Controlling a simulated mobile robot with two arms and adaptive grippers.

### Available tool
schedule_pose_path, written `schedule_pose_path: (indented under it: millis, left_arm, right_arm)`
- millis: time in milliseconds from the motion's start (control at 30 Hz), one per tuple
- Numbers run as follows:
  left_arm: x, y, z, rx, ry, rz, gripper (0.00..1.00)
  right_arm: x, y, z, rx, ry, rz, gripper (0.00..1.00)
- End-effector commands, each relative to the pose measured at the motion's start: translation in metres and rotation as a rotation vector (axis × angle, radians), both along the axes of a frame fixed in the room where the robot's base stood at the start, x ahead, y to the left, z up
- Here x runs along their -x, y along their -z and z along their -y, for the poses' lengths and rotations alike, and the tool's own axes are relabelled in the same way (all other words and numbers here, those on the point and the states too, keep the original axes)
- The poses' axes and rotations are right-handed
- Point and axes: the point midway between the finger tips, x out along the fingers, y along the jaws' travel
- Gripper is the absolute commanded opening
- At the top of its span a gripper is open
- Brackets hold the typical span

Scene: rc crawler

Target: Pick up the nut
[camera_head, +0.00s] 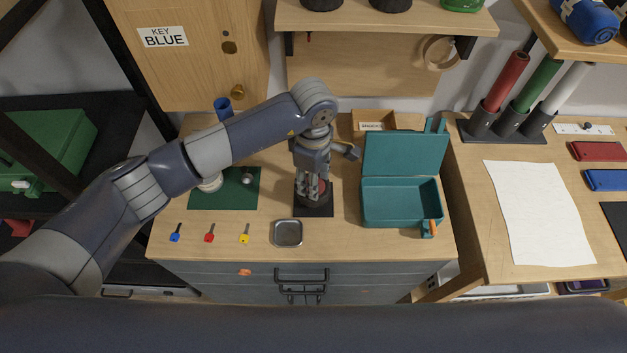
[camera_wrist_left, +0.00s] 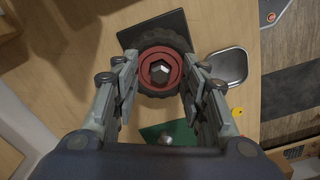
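A hex nut (camera_wrist_left: 160,71) shows as a grey six-sided shape in the middle of a red-rimmed wheel with a black tyre (camera_wrist_left: 148,90). The wheel lies on a black square mat (camera_wrist_left: 172,26). My left gripper (camera_wrist_left: 163,64) points down over the wheel, its fingers apart on either side of the nut, with nothing seen between them. In the head view my left gripper (camera_head: 314,192) hides most of the wheel, and the nut cannot be made out. Whether the fingers touch the wheel I cannot tell. My right gripper is not in view.
A small metal tray (camera_head: 288,233) stands in front of the black mat. A teal open toolbox (camera_head: 402,224) is to the right. A green mat (camera_head: 210,201) with small parts lies left. A blue key (camera_head: 175,233), red key (camera_head: 209,233) and yellow key (camera_head: 244,235) lie near the front edge.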

Motion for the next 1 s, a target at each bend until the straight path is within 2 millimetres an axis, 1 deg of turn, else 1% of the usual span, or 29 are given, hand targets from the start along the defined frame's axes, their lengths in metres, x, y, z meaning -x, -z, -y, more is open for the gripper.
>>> schedule_pose_path:
  millis: [33,67,100,167,233,567,733,867,967,1000]
  left_arm:
    - [0.000,0.000,0.000,0.000,0.000,0.000,0.40]
    - [0.000,0.000,0.000,0.000,0.000,0.000,0.35]
    - [0.000,0.000,0.000,0.000,0.000,0.000,0.27]
    - [0.000,0.000,0.000,0.000,0.000,0.000,0.17]
    - [0.000,0.000,0.000,0.000,0.000,0.000,0.06]
    - [0.000,-0.001,0.000,0.000,0.000,0.000,0.06]
    - [-0.001,-0.005,0.000,0.001,0.000,0.001,0.06]
    - [-0.001,-0.016,0.000,0.002,0.001,0.004,0.06]
    - [-0.002,-0.031,0.000,0.001,0.001,0.007,0.06]
    - [0.006,-0.033,0.000,0.000,0.004,0.001,0.06]
  right_arm:
    - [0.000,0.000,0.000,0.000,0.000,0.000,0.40]
    - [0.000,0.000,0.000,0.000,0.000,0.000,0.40]
    - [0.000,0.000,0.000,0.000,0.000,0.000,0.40]
    - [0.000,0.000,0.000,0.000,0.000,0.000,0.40]
    - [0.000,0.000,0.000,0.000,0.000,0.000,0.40]
    - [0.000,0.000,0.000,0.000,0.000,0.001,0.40]
    - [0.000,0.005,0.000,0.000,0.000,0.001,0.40]
    - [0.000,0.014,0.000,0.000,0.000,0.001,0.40]
    - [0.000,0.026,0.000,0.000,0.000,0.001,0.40]
    - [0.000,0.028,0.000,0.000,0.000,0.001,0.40]
